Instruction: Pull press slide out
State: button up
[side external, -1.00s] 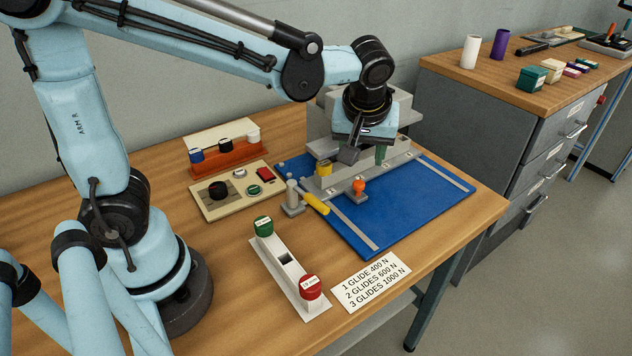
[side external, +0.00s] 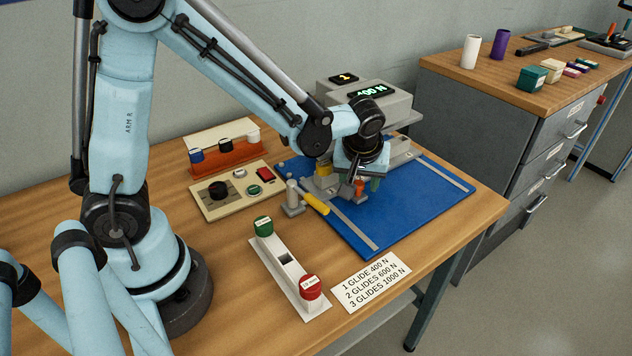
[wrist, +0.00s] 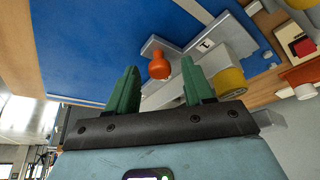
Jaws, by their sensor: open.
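The press (side external: 400,103) is a grey machine at the back of the blue mat (side external: 425,205), its display reading 400 N. Its low grey slide carries an upright orange knob (side external: 359,188), partly hidden by my gripper (side external: 366,182) in the side view. In the wrist view the orange knob (wrist: 160,67) appears between the green fingertips of my open gripper (wrist: 160,72), with space on both sides. I cannot tell whether the fingertips reach it in depth. The grey slide plate (wrist: 210,47) around the knob bears a small numbered label.
A yellow cylinder (side external: 324,168) and a yellow-handled lever (side external: 315,203) stand left of my gripper. A control box (side external: 232,190) and an orange rack (side external: 228,158) lie farther left. A white holder (side external: 288,275) with green and red caps is in front. The mat's right side is clear.

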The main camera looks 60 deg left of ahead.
grip_shut()
jog(key=d, duration=1.4)
jog(key=shift+d, duration=0.35)
jog(key=shift+c, duration=1.5)
grip_release()
jog(key=o, duration=0.3)
